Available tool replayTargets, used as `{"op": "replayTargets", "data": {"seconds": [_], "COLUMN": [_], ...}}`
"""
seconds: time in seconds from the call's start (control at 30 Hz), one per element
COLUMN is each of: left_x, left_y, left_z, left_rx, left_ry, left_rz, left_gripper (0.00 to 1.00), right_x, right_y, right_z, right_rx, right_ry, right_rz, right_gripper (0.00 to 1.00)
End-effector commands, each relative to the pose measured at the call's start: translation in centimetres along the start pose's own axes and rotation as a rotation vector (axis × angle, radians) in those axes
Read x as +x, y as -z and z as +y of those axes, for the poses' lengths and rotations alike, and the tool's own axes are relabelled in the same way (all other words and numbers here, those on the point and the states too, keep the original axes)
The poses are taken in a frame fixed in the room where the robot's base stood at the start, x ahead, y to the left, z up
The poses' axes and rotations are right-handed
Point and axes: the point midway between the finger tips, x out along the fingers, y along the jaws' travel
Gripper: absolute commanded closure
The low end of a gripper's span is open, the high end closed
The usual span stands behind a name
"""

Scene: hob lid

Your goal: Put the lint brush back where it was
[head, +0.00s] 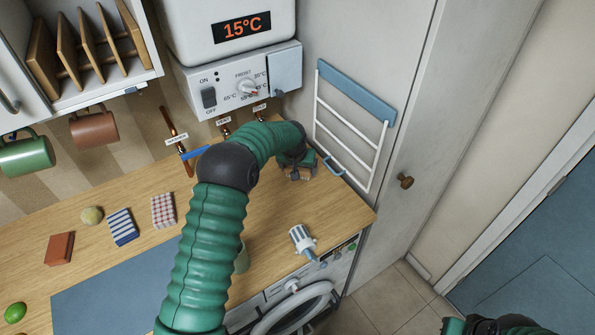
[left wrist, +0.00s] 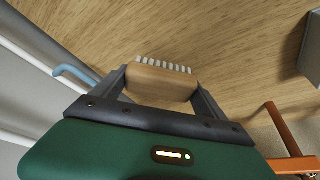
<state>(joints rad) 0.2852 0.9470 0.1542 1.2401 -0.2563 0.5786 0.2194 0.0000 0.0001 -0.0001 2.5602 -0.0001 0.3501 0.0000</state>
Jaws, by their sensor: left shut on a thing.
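The lint brush (left wrist: 160,84) has a pale wooden body and a row of white bristles. In the left wrist view it sits between the two fingers of my left gripper (left wrist: 163,90), which is shut on it, with the bristles facing away from the palm. In the head view my left gripper (head: 302,174) is over the back right part of the wooden worktop (head: 268,222), close to the grey door panel. The brush is small and partly hidden there. Part of my right arm shows at the bottom right, without visible fingers.
A white rack (head: 350,130) with a blue top and a blue hook (head: 333,165) hangs beside my left gripper. A white-and-blue valve-like part (head: 301,240) is at the front edge.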

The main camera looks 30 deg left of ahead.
Motion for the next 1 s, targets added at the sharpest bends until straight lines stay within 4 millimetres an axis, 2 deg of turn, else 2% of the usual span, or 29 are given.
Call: {"op": "replayTargets", "data": {"seconds": [0.1, 0.37, 0.4, 0.53, 1.0], "left_x": [1.7, 2.1, 2.1, 2.1, 2.0], "left_y": [-0.8, -0.9, -0.9, -0.9, -0.9], "left_z": [-0.4, -0.5, -0.5, -0.4, -0.4], "left_rx": [-0.003, -0.004, -0.004, -0.003, -0.003], "left_ry": [-0.001, -0.002, -0.002, -0.001, -0.001], "left_rz": [-0.004, -0.001, -0.001, -0.002, -0.002], "left_gripper": [0.49, 0.49, 0.15, 0.0, 0.0], "right_x": [-0.7, -0.4, -0.3, -0.4, -0.4], "right_y": [0.2, 0.1, 0.1, 0.1, 0.1], "right_z": [0.0, 0.0, 0.0, 0.0, 0.0], "right_rx": [0.0, 0.0, 0.0, 0.0, 0.0], "right_ry": [0.0, 0.0, 0.0, 0.0, 0.0], "right_rz": [0.0, 0.0, 0.0, 0.0, 0.0], "right_gripper": [1.0, 1.0, 1.0, 1.0, 1.0]}}
